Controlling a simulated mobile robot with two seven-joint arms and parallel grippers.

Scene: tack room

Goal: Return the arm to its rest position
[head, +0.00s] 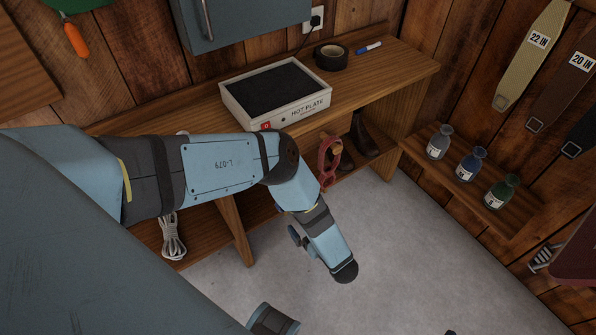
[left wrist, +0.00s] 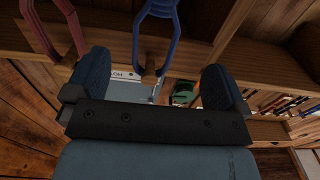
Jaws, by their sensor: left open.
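My left arm comes in from the left in the head view, crosses in front of the wooden bench and bends down over the grey floor. In the left wrist view my left gripper (left wrist: 155,78) is open, with its two dark blue finger pads wide apart. I see nothing held between them. My right gripper is not in view.
The bench (head: 397,65) holds a hot plate (head: 276,92), black tape (head: 330,57) and a blue marker (head: 368,48). A red looped item (head: 328,160) hangs near my arm. Several bottles stand on the right shelf (head: 412,148). The floor (head: 375,245) is open.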

